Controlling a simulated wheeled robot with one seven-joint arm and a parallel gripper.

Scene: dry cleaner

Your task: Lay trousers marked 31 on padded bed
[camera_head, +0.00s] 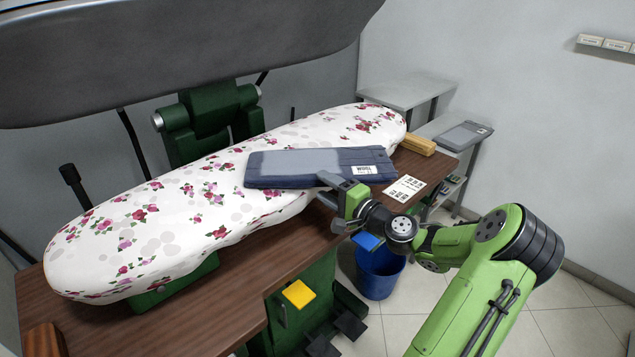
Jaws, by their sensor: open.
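Folded dark blue trousers (308,167) lie on the flowered padded bed (160,220), toward its right half. A white label (364,170) is on their right end; its print is too small to read. My gripper (327,189) is open at the front right edge of the trousers, close to the label. I cannot tell whether the fingers touch the cloth. The front edge of the trousers reaches about the front edge of the bed.
The dark press head (180,50) hangs raised over the bed. A white printed card (404,188) and a yellow-brown block (418,144) are on the wooden table (200,315). Another folded grey item (464,134) lies on a side table. A blue bin (379,272) stands on the floor below.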

